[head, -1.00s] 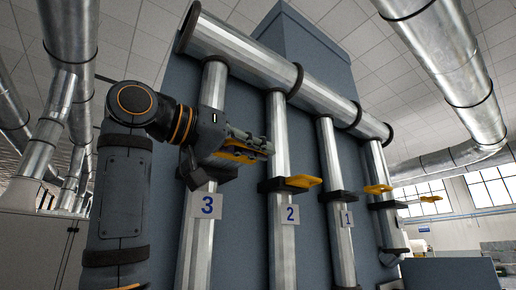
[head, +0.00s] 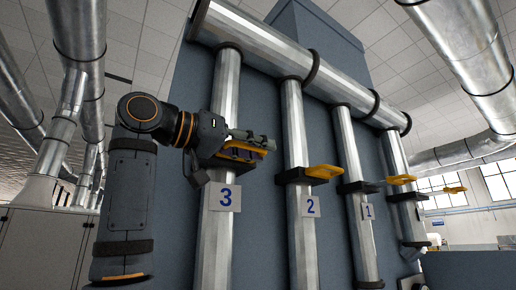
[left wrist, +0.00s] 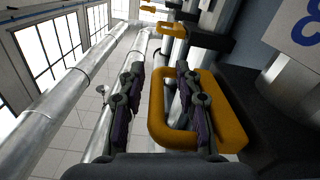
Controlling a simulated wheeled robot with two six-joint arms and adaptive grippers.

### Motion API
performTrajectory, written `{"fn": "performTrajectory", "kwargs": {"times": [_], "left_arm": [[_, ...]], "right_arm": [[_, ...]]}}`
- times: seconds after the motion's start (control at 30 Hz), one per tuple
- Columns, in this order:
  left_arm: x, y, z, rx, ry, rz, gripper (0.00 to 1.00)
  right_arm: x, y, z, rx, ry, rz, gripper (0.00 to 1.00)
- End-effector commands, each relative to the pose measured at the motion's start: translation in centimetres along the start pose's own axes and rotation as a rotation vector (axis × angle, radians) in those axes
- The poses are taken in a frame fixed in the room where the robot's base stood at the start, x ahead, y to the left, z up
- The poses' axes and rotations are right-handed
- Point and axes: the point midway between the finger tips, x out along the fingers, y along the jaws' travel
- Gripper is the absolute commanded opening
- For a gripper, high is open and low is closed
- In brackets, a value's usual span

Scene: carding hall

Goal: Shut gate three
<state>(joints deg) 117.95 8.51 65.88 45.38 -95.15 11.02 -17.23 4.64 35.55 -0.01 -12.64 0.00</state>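Gate three is a dark collar on the metal pipe marked by the number 3 plate (head: 224,197) in the head view. Its yellow loop handle (left wrist: 229,126) fills the middle right of the left wrist view. My left gripper (head: 262,140) is at this handle and covers much of it in the head view. In the left wrist view the gripper (left wrist: 162,82) has its fingers apart. One finger is left of the loop; the other is over the loop's opening, with the near side bar between them. Contact cannot be told. My right gripper is not in view.
Gate two's yellow handle (head: 325,171) sticks out to the right of its collar, beside the number 2 plate (head: 311,204). Further right are the number 1 plate (head: 368,212) and more yellow handles (head: 402,180). A thick duct (head: 300,65) crosses above.

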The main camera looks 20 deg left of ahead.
Motion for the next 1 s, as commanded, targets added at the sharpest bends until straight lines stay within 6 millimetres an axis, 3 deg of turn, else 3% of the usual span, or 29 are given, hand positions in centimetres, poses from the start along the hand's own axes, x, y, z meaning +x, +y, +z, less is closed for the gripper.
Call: {"fn": "performTrajectory", "kwargs": {"times": [0.23,0.33,0.7,0.83,1.0], "left_arm": [[0.0,0.0,0.1,0.000,-0.003,0.001,0.35],[-0.9,0.0,0.0,0.000,0.000,0.001,0.35],[-9.3,0.1,0.0,0.002,0.002,-0.002,0.35],[-11.2,0.2,0.0,0.001,0.001,-0.001,0.35],[-12.0,0.3,0.1,0.002,-0.002,0.001,0.35]], "right_arm": [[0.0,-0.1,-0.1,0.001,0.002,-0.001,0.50],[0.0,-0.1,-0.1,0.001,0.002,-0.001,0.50],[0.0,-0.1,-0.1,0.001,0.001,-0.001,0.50],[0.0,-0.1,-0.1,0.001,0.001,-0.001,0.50],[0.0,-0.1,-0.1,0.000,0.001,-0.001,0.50]]}}
